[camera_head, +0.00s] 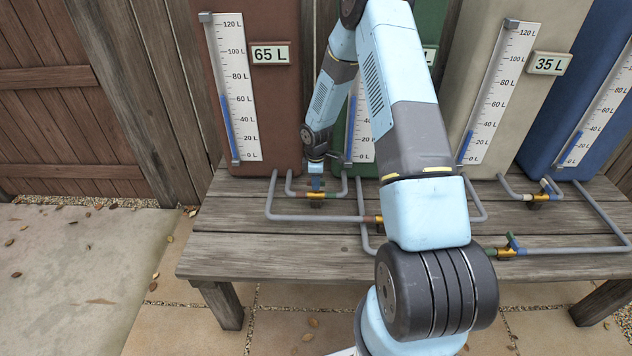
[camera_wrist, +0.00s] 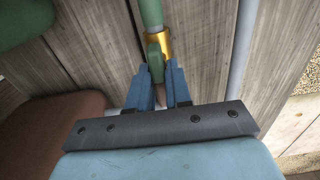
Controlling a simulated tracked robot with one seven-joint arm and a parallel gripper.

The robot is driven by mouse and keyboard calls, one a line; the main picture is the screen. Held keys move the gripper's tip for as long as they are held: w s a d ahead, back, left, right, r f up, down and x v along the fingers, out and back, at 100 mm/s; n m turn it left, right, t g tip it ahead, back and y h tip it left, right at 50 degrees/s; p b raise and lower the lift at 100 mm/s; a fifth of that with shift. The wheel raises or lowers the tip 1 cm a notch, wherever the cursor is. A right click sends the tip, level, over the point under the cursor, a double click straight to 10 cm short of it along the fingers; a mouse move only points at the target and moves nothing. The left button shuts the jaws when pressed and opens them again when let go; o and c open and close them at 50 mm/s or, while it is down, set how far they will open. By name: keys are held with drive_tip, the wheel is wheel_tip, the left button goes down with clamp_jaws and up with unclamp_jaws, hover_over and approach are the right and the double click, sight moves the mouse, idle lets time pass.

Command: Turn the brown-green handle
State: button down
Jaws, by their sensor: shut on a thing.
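The brown-green handle (camera_wrist: 154,50) shows green at its far end and brown lower down in the wrist view. It lies at a brass valve (camera_wrist: 164,45) with a green sleeve on its pipe. My gripper (camera_wrist: 158,68) has its two blue fingers shut around the handle, one on each side. The handle runs roughly along the pipe there. In the head view my gripper (camera_head: 316,184) reaches down to the brass valve (camera_head: 317,195) in front of the brown tank (camera_head: 262,100). The handle itself is hidden by the fingers in that view.
More valves sit on grey pipes over the wooden bench (camera_head: 240,245): one (camera_head: 374,219) close to my arm, one with a green-blue handle (camera_head: 512,246), one (camera_head: 537,197) at right. A green tank (camera_head: 372,60) is partly behind my arm; beige (camera_head: 520,90) and blue (camera_head: 590,90) tanks stand right.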

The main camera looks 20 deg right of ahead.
idle(0.4)
drive_tip(key=m, duration=0.4)
drive_tip(key=shift+w+m, duration=0.1)
drive_tip(key=shift+m, duration=0.2)
drive_tip(key=m, duration=0.4)
drive_tip(key=shift+m, duration=0.3)
drive_tip(key=m, duration=0.4)
drive_tip(key=shift+m, duration=2.2)
drive_tip(key=c, duration=1.1)
unclamp_jaws()
